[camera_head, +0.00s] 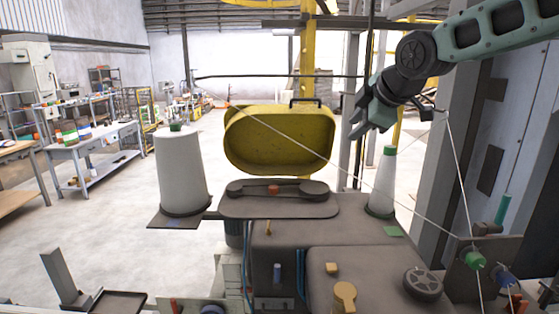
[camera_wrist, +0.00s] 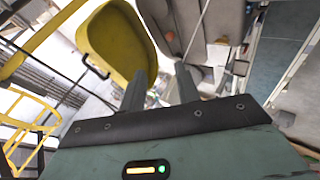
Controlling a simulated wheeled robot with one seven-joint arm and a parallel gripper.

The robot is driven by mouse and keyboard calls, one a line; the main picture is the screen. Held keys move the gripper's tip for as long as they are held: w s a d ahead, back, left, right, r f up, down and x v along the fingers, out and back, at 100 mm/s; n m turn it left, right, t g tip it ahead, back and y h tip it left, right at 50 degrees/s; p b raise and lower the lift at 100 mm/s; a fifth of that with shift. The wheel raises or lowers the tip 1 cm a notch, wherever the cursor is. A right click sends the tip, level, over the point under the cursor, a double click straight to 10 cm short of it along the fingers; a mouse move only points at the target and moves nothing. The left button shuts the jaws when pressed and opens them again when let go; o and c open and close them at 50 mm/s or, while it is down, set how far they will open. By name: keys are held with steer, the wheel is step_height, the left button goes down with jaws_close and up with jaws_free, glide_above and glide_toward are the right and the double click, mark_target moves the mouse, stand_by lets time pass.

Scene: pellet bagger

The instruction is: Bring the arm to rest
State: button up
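My arm reaches in from the upper right of the head view. My gripper (camera_head: 364,128) hangs in the air above the machine, to the right of the raised yellow lid (camera_head: 279,138) and above the small white cone (camera_head: 384,182). In the wrist view, the two fingers of my gripper (camera_wrist: 160,78) stand apart with nothing between them. The yellow lid also shows in the wrist view (camera_wrist: 112,42), beyond the fingers. The gripper appears clear of the machine.
A large white cone (camera_head: 181,170) stands on the machine's left side. The machine's grey top (camera_head: 320,240) carries a black handwheel (camera_head: 423,284). A thin thread crosses in front, passing near my gripper. A grey column (camera_head: 478,150) rises at the right. Workbenches (camera_head: 95,145) stand far left.

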steer(key=s+d+f+m+g+h, duration=0.1)
steer(key=s+d+f+m+g, duration=0.1)
steer(key=s+d+f+m, duration=0.5)
steer(key=s+d+f+m+g+h, duration=0.1)
steer(key=s+d+f+m+g, duration=0.2)
steer(key=s+f, duration=0.65)
steer(key=s+d+f+m+g+h, duration=0.1)
steer(key=s+d+f+m+h, duration=0.1)
steer(key=s+d+f+m, duration=0.6)
steer(key=s+a+f+n+b, duration=0.3)
steer(key=s+a+b, duration=0.2)
steer(key=a, duration=0.2)
steer(key=s+a+f+n+g+b, duration=0.1)
steer(key=s+a+f+n+b, duration=0.2)
steer(key=a, duration=0.4)
steer(key=s+a+f+n+g+y+b, duration=0.1)
steer(key=s+a+f+n+b, duration=0.1)
steer(key=s+a+f+b, duration=0.2)
steer(key=s+a+b, duration=0.2)
steer(key=s+a, duration=0.1)
steer(key=shift+n+b, duration=0.3)
steer(key=shift+n, duration=0.1)
steer(key=shift+f, duration=0.1)
